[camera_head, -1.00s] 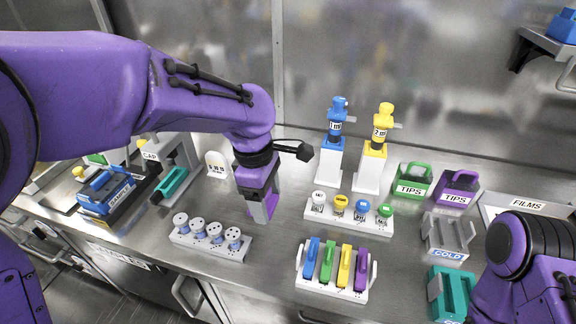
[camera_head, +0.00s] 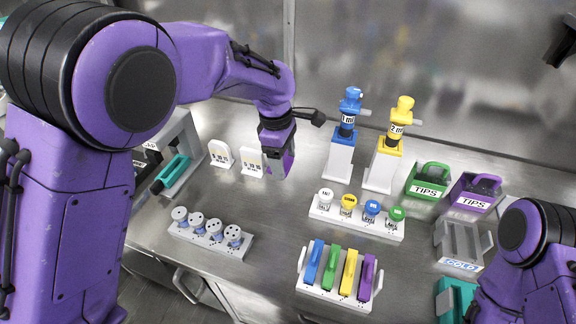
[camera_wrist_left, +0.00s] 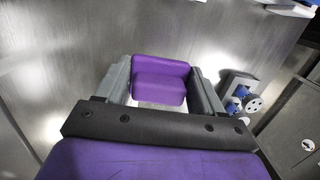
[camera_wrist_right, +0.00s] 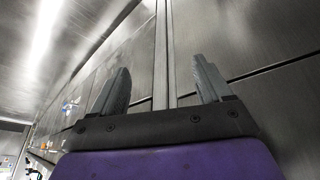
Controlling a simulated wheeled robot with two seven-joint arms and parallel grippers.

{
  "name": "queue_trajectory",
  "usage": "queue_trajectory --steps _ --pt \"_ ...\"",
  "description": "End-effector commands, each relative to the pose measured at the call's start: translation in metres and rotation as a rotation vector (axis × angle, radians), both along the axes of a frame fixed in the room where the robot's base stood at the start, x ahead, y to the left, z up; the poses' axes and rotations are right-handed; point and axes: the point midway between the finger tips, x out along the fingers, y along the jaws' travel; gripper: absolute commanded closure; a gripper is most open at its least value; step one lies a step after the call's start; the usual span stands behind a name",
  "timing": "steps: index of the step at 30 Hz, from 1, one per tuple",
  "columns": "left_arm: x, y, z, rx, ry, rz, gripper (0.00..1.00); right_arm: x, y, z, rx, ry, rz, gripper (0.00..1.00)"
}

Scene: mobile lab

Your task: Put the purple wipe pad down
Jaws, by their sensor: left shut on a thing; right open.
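The purple wipe pad (camera_wrist_left: 160,82) is a blocky pad with a raised ridge, held between the two grey fingers of my left gripper in the left wrist view. In the head view my left gripper (camera_head: 276,160) hangs over the steel bench, left of the pipette stands, with the pad (camera_head: 286,165) partly hidden between its fingers. I cannot tell whether the pad touches the bench. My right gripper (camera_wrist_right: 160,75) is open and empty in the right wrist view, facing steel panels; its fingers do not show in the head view.
Two white cards (camera_head: 220,153) stand left of the gripper. A rack of capped vials (camera_head: 355,225), a rack of round-topped pieces (camera_head: 205,240) and a holder of coloured pieces (camera_head: 337,295) stand nearer the front. The bench (camera_head: 262,205) between them is clear.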

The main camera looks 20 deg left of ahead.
Motion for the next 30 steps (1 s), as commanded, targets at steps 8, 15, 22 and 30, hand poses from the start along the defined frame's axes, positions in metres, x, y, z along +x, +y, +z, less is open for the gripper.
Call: queue_trajectory --steps 8,15,22,30 --pt "0.037 0.007 -0.045 -0.001 0.001 0.000 0.71 0.000 0.000 0.001 0.000 0.000 0.000 0.22" --pt "0.048 0.010 -0.074 0.000 0.004 0.001 0.71 0.000 0.000 0.027 0.000 0.000 0.000 0.22" --pt "0.048 0.010 -0.086 0.000 -0.001 0.000 0.71 0.000 0.000 0.024 0.000 0.000 0.000 0.22" --pt "0.048 0.010 -0.091 0.000 0.000 -0.001 0.71 0.000 0.000 0.028 0.000 0.000 0.000 0.22"
